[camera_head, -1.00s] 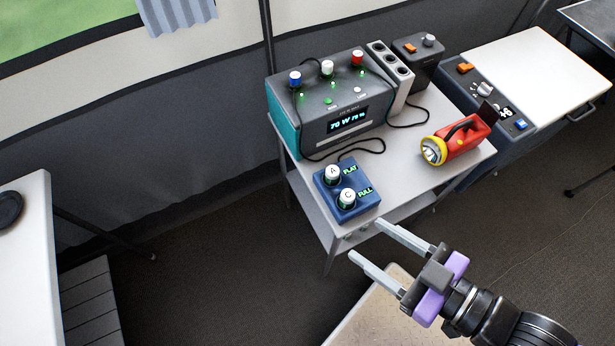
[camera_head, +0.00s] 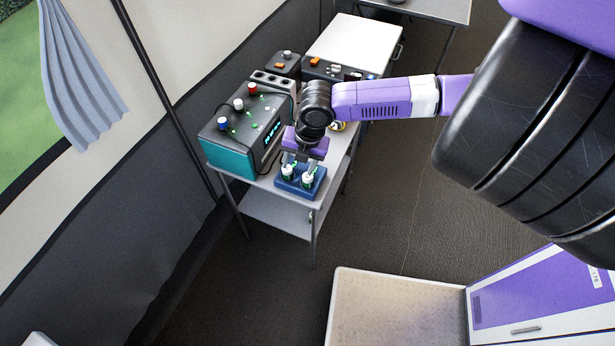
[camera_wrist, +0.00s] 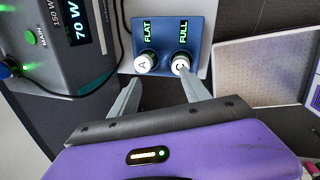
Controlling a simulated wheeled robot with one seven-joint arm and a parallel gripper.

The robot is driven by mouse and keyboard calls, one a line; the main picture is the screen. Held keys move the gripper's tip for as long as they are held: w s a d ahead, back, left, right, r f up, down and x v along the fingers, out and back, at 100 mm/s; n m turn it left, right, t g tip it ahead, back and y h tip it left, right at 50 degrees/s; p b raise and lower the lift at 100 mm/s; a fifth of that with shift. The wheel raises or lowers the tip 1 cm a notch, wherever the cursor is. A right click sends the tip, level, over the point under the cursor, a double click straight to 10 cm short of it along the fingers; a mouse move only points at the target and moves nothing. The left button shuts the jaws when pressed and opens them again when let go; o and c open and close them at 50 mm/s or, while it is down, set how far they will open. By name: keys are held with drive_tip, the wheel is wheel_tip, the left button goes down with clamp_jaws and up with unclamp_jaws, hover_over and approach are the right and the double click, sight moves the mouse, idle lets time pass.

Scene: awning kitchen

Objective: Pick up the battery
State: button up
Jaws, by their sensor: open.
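Two white-topped batteries stand upright in a blue holder (camera_wrist: 208,40): battery A (camera_wrist: 145,62) by the word FLAT and battery C (camera_wrist: 180,64) by FULL. In the head view, the left battery (camera_head: 288,172) and right battery (camera_head: 308,179) show in the holder (camera_head: 315,187) at the table corner. My gripper (camera_wrist: 158,78) is open and empty close to them. In the wrist view its left finger ends just below A, and its right fingertip overlaps the lower edge of C. I cannot tell whether it touches. My gripper (camera_head: 299,162) partly hides the holder in the head view.
The teal-sided console (camera_head: 232,162) with knobs and a display stands left of the holder, on the small grey table (camera_head: 270,198). My arm mostly hides the torch (camera_head: 338,126). A black cable runs beside the holder. Floor lies open in front of the table.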

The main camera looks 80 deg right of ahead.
sight(308, 177)
drive_tip(key=s+n+g, duration=0.1)
drive_tip(key=s+r+n+g, duration=0.1)
drive_tip(key=shift+d+r+n+y, duration=0.1)
drive_tip(key=shift+d+n+y, duration=0.2)
drive_tip(key=shift+d+y, duration=0.1)
drive_tip(key=shift+s, duration=0.15)
wheel_tip(308, 177, down, 8)
drive_tip(key=shift+a+r+p, duration=0.15)
drive_tip(key=shift+p, duration=0.65)
drive_tip(key=shift+c, duration=0.2)
clamp_jaws()
drive_tip(key=shift+r, duration=0.1)
wheel_tip(308, 177, up, 20)
drive_tip(key=shift+b, duration=0.35)
